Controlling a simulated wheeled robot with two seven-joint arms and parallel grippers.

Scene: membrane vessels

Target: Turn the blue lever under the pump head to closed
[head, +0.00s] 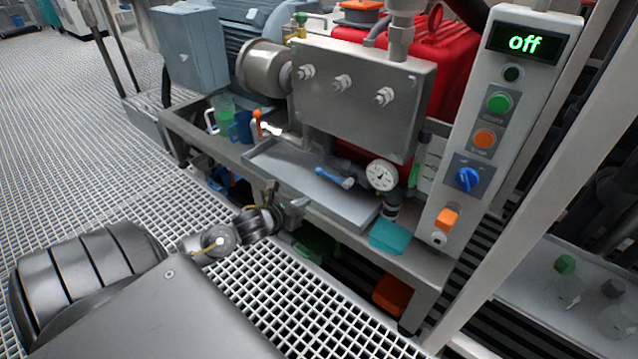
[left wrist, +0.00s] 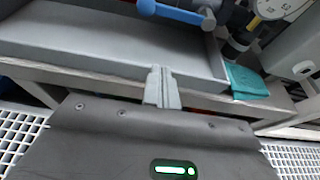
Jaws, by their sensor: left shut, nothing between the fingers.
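The blue lever (head: 333,177) sits under the grey pump head (head: 352,120), just left of a round pressure gauge (head: 381,175). It slants down to the right above the shallow metal tray (head: 300,188). In the left wrist view the lever (left wrist: 178,12) shows at the top edge, beyond the fingers, and its far parts are cut off. My left gripper (head: 298,207) is at the tray's front edge, below and to the left of the lever and apart from it. Its fingers (left wrist: 162,85) are shut and empty. My right gripper is not in view.
An orange-handled lever (head: 257,122) stands at the tray's left, near a blue mug (head: 241,126). A teal cloth (head: 390,237) hangs over the bench edge at right. The control panel (head: 490,130) reads "off". The grated floor in front is clear.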

